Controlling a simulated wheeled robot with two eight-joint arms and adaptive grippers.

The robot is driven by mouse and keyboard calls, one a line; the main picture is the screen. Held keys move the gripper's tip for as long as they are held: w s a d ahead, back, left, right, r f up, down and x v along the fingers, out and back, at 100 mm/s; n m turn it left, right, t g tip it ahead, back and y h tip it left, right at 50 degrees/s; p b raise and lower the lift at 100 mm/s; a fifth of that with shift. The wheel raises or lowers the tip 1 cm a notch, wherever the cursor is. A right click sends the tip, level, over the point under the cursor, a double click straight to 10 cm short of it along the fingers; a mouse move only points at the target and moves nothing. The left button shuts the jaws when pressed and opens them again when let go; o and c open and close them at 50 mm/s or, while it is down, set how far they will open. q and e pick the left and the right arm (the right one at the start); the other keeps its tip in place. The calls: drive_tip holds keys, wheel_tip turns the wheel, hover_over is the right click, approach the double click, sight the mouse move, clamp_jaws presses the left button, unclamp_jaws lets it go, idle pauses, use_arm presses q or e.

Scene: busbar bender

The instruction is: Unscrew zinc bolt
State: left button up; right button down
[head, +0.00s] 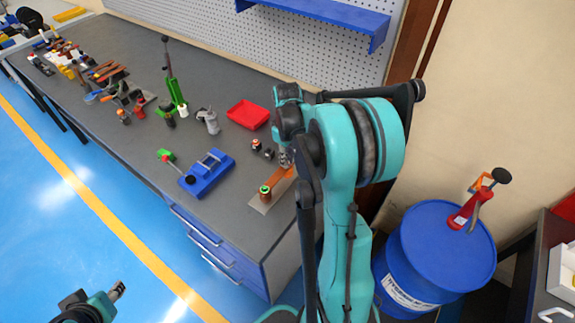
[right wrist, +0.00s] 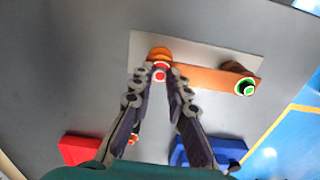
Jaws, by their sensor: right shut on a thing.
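A bender lies near the bench's right end: a pale plate (head: 257,205) (right wrist: 200,48), a copper strip (head: 282,177) (right wrist: 210,78) and a copper-coloured post with a green ring on top (head: 265,191) (right wrist: 248,87). At the strip's other end a round piece with a red and white top (right wrist: 160,72) sits between my right fingertips. My right gripper (head: 285,158) (right wrist: 161,80) points down and is shut on it. I cannot tell if this piece is the zinc bolt; no bolt shows clearly elsewhere. My left gripper (head: 119,290) hangs over the floor, away from the bench, its jaws too small to judge.
Two small round pieces (head: 262,149) lie near my right gripper. Several tools fill the bench's far left. A blue drum (head: 434,250) stands on the right.

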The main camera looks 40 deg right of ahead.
drive_tip(key=n, duration=0.4)
drive_tip(key=shift+n, duration=0.3)
drive_tip(key=n, duration=0.5)
drive_tip(key=shift+n, duration=0.4)
drive_tip(key=shift+n, duration=0.3)
drive_tip(key=n, duration=0.5)
